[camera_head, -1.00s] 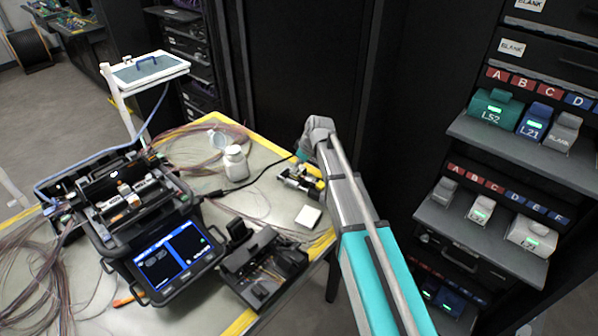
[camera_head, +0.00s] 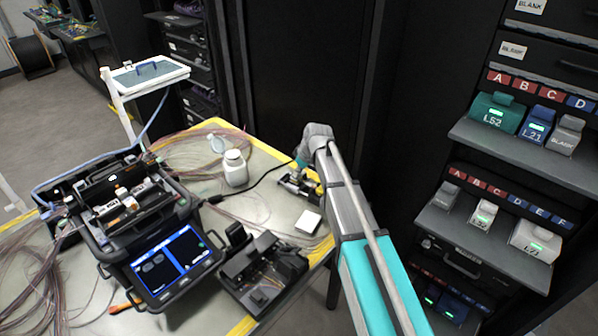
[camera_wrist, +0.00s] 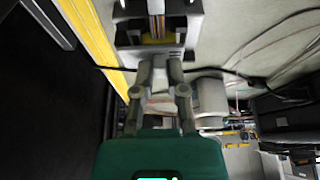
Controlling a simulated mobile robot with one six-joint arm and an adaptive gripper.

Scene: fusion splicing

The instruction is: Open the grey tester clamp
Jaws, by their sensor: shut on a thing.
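The tester (camera_head: 297,184) is a small dark and grey unit near the far right edge of the table, partly hidden by my arm in the head view. In the wrist view its grey body with the grey clamp (camera_wrist: 160,56) is at the top centre, with a yellow part and a thin ribbon of fibres above. My gripper (camera_wrist: 160,72) has its two grey fingers close together at the clamp, shut on a grey part of it. The fingers hide most of the contact, and I cannot tell how far the clamp is raised.
A white bottle (camera_head: 236,168) stands beside the tester, and a black cable runs close by. A small white box (camera_head: 308,222), a black tool case (camera_head: 262,272) and the fusion splicer (camera_head: 150,235) share the table. Racks with shelved modules (camera_head: 497,112) stand to the right.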

